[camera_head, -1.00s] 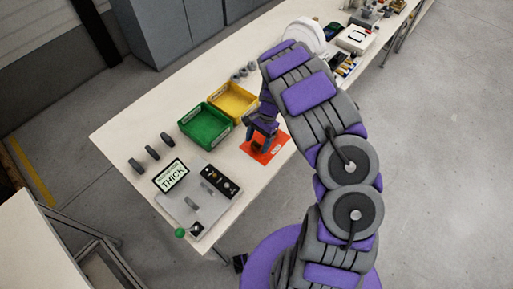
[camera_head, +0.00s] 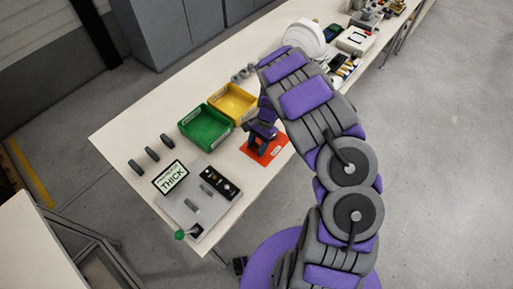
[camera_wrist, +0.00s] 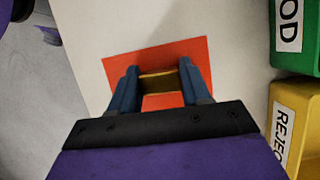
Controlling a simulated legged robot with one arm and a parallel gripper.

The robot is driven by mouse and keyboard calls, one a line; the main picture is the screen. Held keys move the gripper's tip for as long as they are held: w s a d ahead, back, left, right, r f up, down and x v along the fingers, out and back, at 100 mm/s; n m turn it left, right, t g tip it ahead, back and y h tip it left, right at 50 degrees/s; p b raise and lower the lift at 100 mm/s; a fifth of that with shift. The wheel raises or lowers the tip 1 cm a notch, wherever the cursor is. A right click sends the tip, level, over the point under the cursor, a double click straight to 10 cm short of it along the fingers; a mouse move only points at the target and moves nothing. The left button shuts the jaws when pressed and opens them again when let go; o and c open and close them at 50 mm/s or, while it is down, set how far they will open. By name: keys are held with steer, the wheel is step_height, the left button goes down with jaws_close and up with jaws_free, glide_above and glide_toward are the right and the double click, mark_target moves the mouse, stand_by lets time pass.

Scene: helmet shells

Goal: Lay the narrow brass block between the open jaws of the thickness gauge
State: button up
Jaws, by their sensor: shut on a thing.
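The narrow brass block (camera_wrist: 158,82) is between my gripper's two blue fingers in the wrist view, above the orange mat (camera_wrist: 190,52). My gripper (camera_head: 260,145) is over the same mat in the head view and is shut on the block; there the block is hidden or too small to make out. Whether the block still touches the mat I cannot tell. The thickness gauge (camera_head: 184,214) is a grey plate at the table's near left, with a sign reading THICK (camera_head: 171,177) behind it. Small grey jaws (camera_head: 201,197) stand on the plate.
A green bin (camera_head: 205,128) and a yellow bin (camera_head: 233,102) stand behind my gripper. A black panel (camera_head: 219,183) with buttons lies beside the gauge. Several dark grey parts (camera_head: 152,154) stand in a row at the table's left.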

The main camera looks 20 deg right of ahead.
steer(key=shift+c, duration=0.7)
